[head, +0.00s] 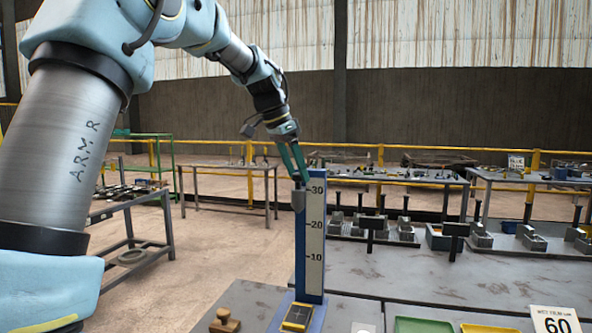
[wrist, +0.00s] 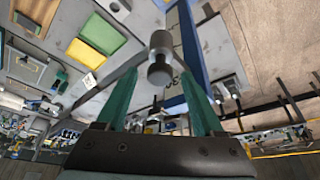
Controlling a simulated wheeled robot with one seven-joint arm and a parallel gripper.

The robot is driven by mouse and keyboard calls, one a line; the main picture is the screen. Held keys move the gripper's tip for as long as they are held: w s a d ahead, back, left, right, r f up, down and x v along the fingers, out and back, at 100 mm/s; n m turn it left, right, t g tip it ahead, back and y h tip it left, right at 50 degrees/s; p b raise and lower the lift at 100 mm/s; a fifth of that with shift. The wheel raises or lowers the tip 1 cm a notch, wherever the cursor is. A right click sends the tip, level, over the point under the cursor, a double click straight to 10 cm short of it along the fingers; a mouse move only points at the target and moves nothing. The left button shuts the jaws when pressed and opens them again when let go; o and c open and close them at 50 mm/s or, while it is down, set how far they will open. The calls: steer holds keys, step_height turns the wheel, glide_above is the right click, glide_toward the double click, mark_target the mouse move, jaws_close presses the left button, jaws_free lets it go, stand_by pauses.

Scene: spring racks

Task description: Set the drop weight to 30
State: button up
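The drop weight is a grey cylinder (head: 299,200) with a dark knob on top, on the front of an upright scale post (head: 316,270) with a blue frame. The white scale reads 10, 20 and 30 going up. The weight's upper end is about level with the 30 mark, its body just below. My gripper (head: 301,178) points down at the knob from above. In the wrist view the drop weight (wrist: 159,62) lies between the green fingertips (wrist: 160,75), with small gaps visible on both sides. The fingers look open around the knob.
A yellow-and-black pad (head: 297,317) lies at the post's foot. More benches with small fixtures stand behind.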

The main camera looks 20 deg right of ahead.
steer(key=shift+r, duration=0.1)
steer(key=b+v, duration=0.2)
steer(key=v, duration=0.8)
steer(key=shift+a+r, duration=0.2)
steer(key=shift+r, duration=0.05)
steer(key=a+f+n+t+y, duration=0.1)
steer(key=a+f+n+y, duration=0.2)
steer(key=a+f+n, duration=1.15)
steer(key=s+a+f, duration=0.6)
steer(key=a+f, duration=0.3)
steer(key=f, duration=0.1)
steer(key=s+a+f+n+y, duration=0.1)
steer(key=s+a+f, duration=0.6)
steer(key=a+f, duration=0.3)
steer(key=shift+s, duration=0.3)
